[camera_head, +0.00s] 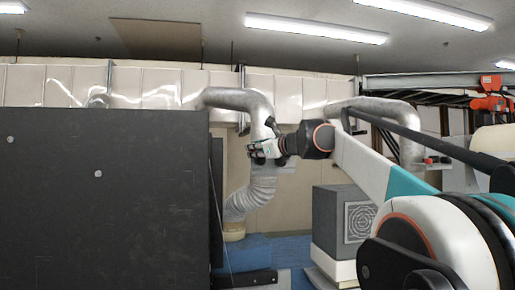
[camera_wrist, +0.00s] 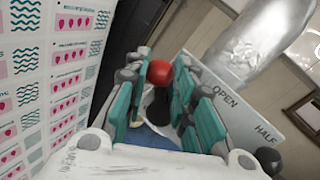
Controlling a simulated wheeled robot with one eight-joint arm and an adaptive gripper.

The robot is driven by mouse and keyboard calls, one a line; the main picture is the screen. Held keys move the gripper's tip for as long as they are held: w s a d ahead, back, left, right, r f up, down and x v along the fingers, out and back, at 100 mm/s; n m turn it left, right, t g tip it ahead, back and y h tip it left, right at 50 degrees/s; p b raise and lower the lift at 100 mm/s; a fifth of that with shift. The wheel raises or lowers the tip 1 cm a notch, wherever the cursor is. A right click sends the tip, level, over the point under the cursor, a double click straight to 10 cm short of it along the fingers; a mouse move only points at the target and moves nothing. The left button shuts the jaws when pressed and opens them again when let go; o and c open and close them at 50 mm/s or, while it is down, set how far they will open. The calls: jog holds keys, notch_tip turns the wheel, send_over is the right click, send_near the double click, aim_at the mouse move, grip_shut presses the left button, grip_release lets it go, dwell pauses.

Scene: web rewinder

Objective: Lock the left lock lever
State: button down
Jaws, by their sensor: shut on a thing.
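My gripper (camera_head: 262,149) is at the end of the outstretched arm in the head view, just right of the big dark panel and in front of the silver duct. In the wrist view its teal-padded fingers (camera_wrist: 163,82) stand on both sides of a black lever with a red ball knob (camera_wrist: 159,72). The gripper is shut on this lever. A pale plate (camera_wrist: 245,98) marked OPEN and HALF lies just right of the fingers. The lever's base is hidden, and I cannot tell whether it is the left lock lever. The lever does not show in the head view.
The dark panel (camera_head: 105,200) fills the left of the head view. A silver duct (camera_head: 262,190) runs down behind my gripper. A grey cabinet (camera_head: 343,222) stands lower right. In the wrist view a printed sheet (camera_wrist: 55,75) is close on the left.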

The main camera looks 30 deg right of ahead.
jog(key=shift+w+a+f+n+g+h+p, duration=0.1)
jog(key=shift+a+f+n+g+h+p, duration=0.5)
jog(key=shift+n, duration=1.05)
jog(key=shift+w+a+f+n+g+h+p, duration=0.2)
jog(key=shift+f+n+g+h+p, duration=0.6)
jog(key=shift+n, duration=0.8)
jog(key=shift+w+a+f+n+g+h+p, duration=0.1)
jog(key=shift+a+f+n+g+h+p, duration=0.65)
jog(key=shift+n, duration=0.9)
jog(key=shift+d, duration=0.3)
jog(key=c, duration=1.3)
grip_release()
jog(key=shift+s, duration=0.15)
jog(key=v, duration=1.1)
jog(key=shift+s, duration=0.45)
